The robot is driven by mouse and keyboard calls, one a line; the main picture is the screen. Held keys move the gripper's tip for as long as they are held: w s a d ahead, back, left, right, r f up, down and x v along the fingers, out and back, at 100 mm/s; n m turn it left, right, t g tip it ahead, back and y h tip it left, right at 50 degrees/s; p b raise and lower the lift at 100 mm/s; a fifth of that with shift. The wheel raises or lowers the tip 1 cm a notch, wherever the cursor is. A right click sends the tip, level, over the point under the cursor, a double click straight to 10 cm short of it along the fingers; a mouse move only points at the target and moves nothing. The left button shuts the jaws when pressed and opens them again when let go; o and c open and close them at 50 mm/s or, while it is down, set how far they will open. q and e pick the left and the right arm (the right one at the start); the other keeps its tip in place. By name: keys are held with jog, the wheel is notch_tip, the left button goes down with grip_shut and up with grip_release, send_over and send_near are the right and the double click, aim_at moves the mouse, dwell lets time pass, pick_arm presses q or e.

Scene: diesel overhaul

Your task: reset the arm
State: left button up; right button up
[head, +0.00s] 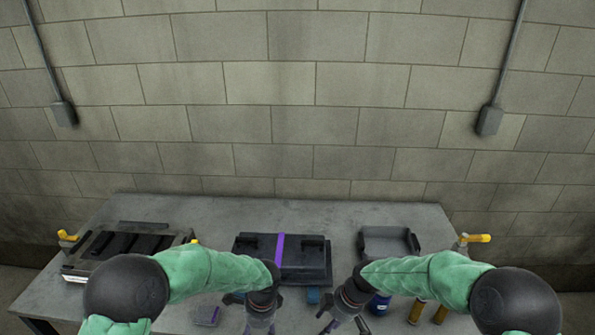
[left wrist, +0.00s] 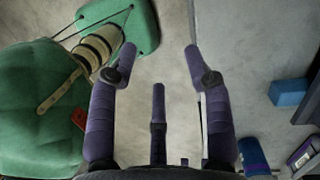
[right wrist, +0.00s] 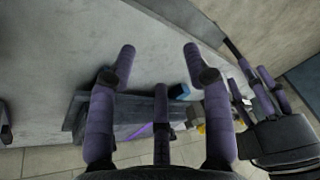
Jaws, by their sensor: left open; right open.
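My left gripper (head: 258,326) hangs low at the front of the table, left of centre. In the left wrist view its purple fingers (left wrist: 160,55) are spread with nothing between them. My right gripper (head: 342,325) is a little to the right of it, partly cut off by the lower edge of the head view. In the right wrist view its fingers (right wrist: 159,54) are also spread and empty. The two arms, in green sleeves, reach in from both sides with the grippers close together but apart.
The grey table (head: 190,210) holds a black case with a purple stripe (head: 308,258), a dark ribbed block (head: 125,246) and a grey tray (head: 390,243). The table's back strip is clear.

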pick_arm(q)
jog(key=s+f+n+h+b, duration=0.2)
jog(key=s+f+n, duration=0.6)
jog(key=f, duration=0.3)
jog(key=s+f+n+t+h+b, duration=0.1)
jog(key=s+f+n+h+b, duration=0.1)
jog(key=s+f+n, duration=0.7)
notch_tip(320, 180, down, 4)
jog(key=shift+d+r+n+h, duration=0.2)
jog(key=shift+d+n+h, duration=0.35)
jog(key=shift+h, duration=0.25)
pick_arm(e)
jog(key=s+f+m, duration=0.7)
jog(key=s+f, duration=0.2)
jog(key=f, duration=0.3)
jog(key=s+d+f+m, duration=0.1)
jog(key=s+f+m, duration=0.7)
jog(key=f, duration=0.5)
jog(key=shift+s+d+m, duration=0.15)
jog(key=shift+s+m, duration=0.15)
jog(key=shift+s, duration=0.9)
pick_arm(q)
jog(key=shift+a, duration=0.1)
